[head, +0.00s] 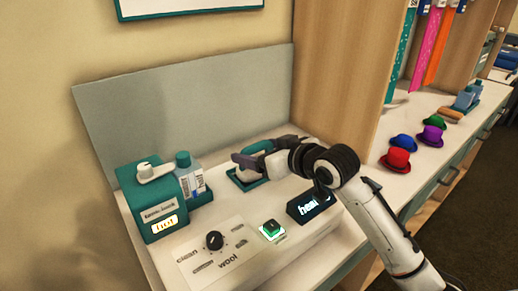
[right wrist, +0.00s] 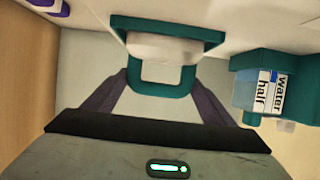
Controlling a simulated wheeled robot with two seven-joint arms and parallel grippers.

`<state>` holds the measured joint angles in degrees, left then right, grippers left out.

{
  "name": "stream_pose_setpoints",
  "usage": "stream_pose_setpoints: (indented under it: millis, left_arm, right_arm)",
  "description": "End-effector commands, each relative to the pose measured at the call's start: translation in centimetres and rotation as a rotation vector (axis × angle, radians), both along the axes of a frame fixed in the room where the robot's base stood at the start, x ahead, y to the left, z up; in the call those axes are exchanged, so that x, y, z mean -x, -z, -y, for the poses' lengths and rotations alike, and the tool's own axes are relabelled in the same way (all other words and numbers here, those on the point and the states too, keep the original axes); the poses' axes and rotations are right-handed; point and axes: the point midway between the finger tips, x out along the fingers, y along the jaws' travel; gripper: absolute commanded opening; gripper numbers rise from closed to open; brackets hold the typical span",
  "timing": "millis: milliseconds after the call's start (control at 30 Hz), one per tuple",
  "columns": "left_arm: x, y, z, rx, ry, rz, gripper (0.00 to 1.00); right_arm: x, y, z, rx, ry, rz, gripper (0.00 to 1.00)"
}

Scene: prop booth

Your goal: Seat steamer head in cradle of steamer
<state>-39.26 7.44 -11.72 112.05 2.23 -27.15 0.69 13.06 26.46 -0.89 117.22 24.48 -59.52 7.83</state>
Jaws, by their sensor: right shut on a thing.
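The steamer (head: 152,212) is a teal box with a white lever on top and a lit screen, at the left of the white counter. Its water tank (head: 187,178) stands beside it; in the right wrist view the tank (right wrist: 278,92) is labelled "water half". The steamer head, white with a teal loop handle (right wrist: 160,90), is between the fingers of my right gripper (right wrist: 160,80), which is shut on it. A teal cradle (right wrist: 168,20) shows at the head's far end; I cannot tell whether the head is fully seated. My right gripper (head: 256,160) partly covers the head in the head view.
A dark knob (head: 214,241), a green-lit button (head: 271,229) and a dark display (head: 310,206) sit on the front panel. A grey board (head: 190,95) stands behind, and a wooden partition (head: 340,75) to the right. Several small hats (head: 397,159) stand beyond it.

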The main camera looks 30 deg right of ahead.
Motion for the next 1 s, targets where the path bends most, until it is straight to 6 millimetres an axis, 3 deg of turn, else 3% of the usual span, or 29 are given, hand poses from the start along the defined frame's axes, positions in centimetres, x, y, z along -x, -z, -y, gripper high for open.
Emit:
stream_pose_setpoints:
  millis: [433,467,567,900,1000]
  left_arm:
    - [0.0,0.0,0.0,-0.001,-0.001,0.0,0.31]
    - [0.0,0.0,0.0,-0.001,-0.001,0.0,0.31]
    - [0.0,0.0,0.0,-0.001,-0.001,0.0,0.31]
    - [0.0,0.0,-0.1,0.0,-0.001,0.001,0.31]
    - [0.0,0.1,-0.1,0.0,-0.003,0.0,0.31]
  right_arm:
    - [0.0,0.1,0.0,0.0,0.0,0.006,0.42]
    - [0.0,0.1,0.0,0.0,0.0,0.006,0.81]
    - [0.0,0.1,0.0,0.0,0.0,0.005,0.98]
    - [0.0,0.5,0.0,0.0,0.0,-0.003,1.0]
    - [1.0,0.0,0.2,0.003,0.001,-0.002,1.0]
